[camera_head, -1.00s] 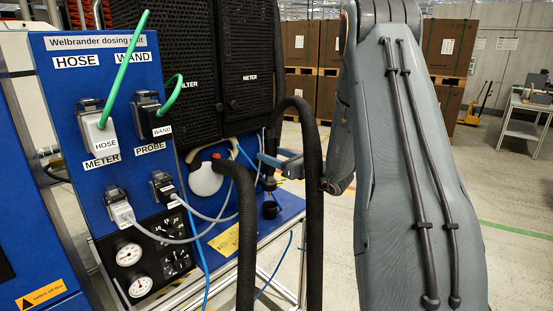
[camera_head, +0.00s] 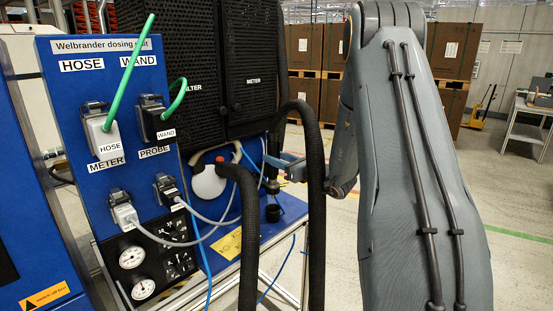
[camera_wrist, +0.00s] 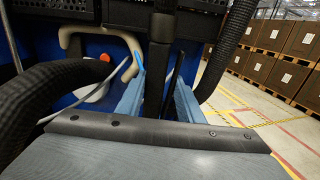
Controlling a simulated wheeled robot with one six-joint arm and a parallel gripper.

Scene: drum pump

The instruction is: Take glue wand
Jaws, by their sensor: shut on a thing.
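My gripper (camera_head: 280,160) reaches in from the right in the head view. Its two blue fingers also show in the wrist view (camera_wrist: 158,100). They are shut on the glue wand (camera_wrist: 160,55), a dark upright rod that stands between them. In the head view the wand (camera_head: 273,186) appears as a dark shaft above a small black cup (camera_head: 273,213) on the blue shelf. A black hose hides part of the gripper there. I cannot tell whether the wand's lower end touches the cup.
Thick black hoses (camera_head: 315,200) hang in front of the gripper. The blue dosing unit panel (camera_head: 65,100) with plugs and gauges stands left. A white round container (camera_head: 207,185) with a red cap is beside the wand.

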